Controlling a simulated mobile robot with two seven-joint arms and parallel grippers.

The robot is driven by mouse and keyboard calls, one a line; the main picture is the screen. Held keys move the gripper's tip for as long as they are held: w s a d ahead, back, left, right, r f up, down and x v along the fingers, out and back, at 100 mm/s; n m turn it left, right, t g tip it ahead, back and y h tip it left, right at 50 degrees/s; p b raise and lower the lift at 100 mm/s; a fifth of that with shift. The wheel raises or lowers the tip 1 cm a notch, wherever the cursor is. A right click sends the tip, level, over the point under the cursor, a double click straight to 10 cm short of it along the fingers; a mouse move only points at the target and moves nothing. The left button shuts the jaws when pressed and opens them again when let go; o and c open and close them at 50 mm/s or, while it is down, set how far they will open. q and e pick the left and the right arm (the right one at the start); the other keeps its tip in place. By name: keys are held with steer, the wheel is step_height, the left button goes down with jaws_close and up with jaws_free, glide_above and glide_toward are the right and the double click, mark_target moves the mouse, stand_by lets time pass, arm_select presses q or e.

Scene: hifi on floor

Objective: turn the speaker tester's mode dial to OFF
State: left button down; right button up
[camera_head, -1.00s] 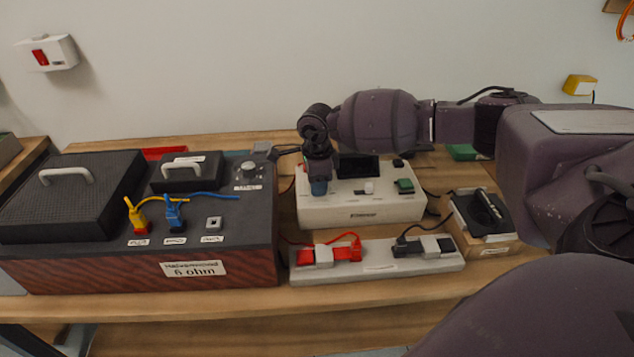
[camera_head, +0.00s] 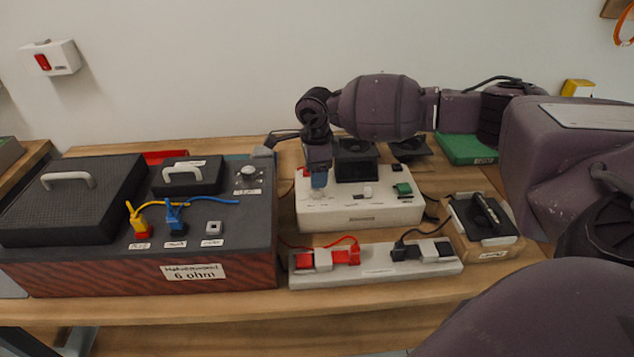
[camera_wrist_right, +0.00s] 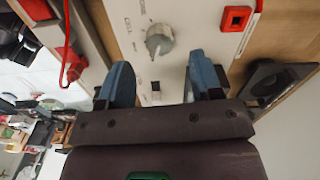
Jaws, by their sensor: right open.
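The speaker tester is a white box (camera_head: 340,214) on the bench, right of the large black speaker box. Its mode dial is a round grey knob (camera_wrist_right: 159,39) with small printed labels around it, too small to read. In the head view the dial is mostly hidden at the tester's left, under my right gripper (camera_head: 319,181). In the right wrist view my right gripper (camera_wrist_right: 163,78) is open and empty, with blue fingertips apart. The knob appears just beyond the gap between them, not clasped. My left gripper is not in view.
A power strip (camera_head: 380,270) with red and black plugs lies in front of the tester. The speaker box (camera_head: 100,262) stands left. A tray with a black device (camera_head: 484,216) is right. A red square socket (camera_wrist_right: 237,18) is near the dial.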

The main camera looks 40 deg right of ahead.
step_height(320, 180, up, 5)
steer(key=shift+f, duration=0.2)
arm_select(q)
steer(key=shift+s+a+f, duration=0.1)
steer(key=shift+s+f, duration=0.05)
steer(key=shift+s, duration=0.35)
arm_select(e)
steer(key=shift+r, duration=0.75)
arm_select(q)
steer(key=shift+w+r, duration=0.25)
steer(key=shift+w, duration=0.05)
arm_select(e)
steer(key=shift+s+f, duration=0.1)
